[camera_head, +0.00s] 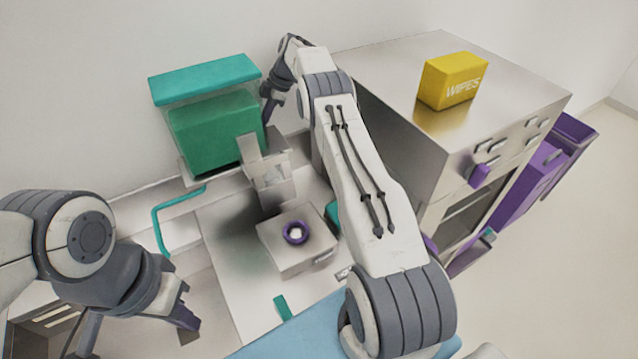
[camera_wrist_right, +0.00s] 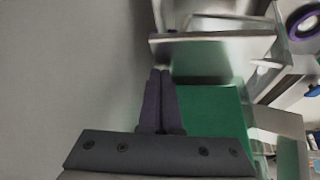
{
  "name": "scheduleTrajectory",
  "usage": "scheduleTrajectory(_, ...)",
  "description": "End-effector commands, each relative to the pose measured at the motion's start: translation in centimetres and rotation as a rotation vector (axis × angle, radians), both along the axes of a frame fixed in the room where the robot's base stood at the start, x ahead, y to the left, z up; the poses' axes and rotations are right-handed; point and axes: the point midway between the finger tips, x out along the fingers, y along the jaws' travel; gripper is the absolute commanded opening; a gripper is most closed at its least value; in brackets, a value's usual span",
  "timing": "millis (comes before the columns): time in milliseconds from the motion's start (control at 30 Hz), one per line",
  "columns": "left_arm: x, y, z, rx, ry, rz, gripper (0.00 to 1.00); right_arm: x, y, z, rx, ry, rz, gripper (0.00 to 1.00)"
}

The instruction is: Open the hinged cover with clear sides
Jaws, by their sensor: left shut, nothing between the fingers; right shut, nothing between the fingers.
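The hinged cover (camera_head: 205,78) has a teal top and clear sides. It sits closed and level over a green block (camera_head: 208,135) against the back wall. My right gripper (camera_head: 268,112) is shut and empty, pointing down at the right end of the cover, close to its edge; I cannot tell whether it touches. In the right wrist view its two fingers (camera_wrist_right: 160,100) are together, left of the green block (camera_wrist_right: 212,115). My left gripper (camera_head: 188,328) is shut and empty at the lower left, well away from the cover.
A metal box with a purple ring (camera_head: 295,233) stands on the bench, with a pale upright device (camera_head: 265,170) behind it. A teal bent handle (camera_head: 160,220) is at the left. A large metal cabinet (camera_head: 400,80) carrying a yellow wipes box (camera_head: 452,82) stands right of my right arm.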

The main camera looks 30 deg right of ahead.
Motion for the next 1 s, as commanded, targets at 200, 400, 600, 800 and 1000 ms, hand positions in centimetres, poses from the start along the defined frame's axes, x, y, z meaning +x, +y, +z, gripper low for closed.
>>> scheduleTrajectory(200, 0.0, 0.0, 0.0, 0.000, 0.000, 0.000, 0.00, 0.0, 0.0, -0.1, 0.000, 0.001, 0.000, 0.00)
scheduleTrajectory(400, 0.0, 0.0, 0.0, 0.000, 0.000, 0.000, 0.00, 0.0, 0.0, 0.0, 0.000, 0.000, 0.000, 0.00)
scheduleTrajectory(600, 0.0, 0.0, -1.0, 0.000, 0.000, 0.001, 0.00, -0.2, -0.8, 1.3, -0.001, -0.004, -0.001, 0.00)
scheduleTrajectory(800, 0.0, 0.0, -1.7, 0.000, 0.000, 0.002, 0.00, -0.9, -2.4, 5.0, -0.002, -0.004, -0.001, 0.00)
scheduleTrajectory(1000, 0.0, 0.0, 0.5, 0.000, 0.000, 0.001, 0.00, -1.6, -3.6, 8.6, 0.000, 0.000, 0.000, 0.00)
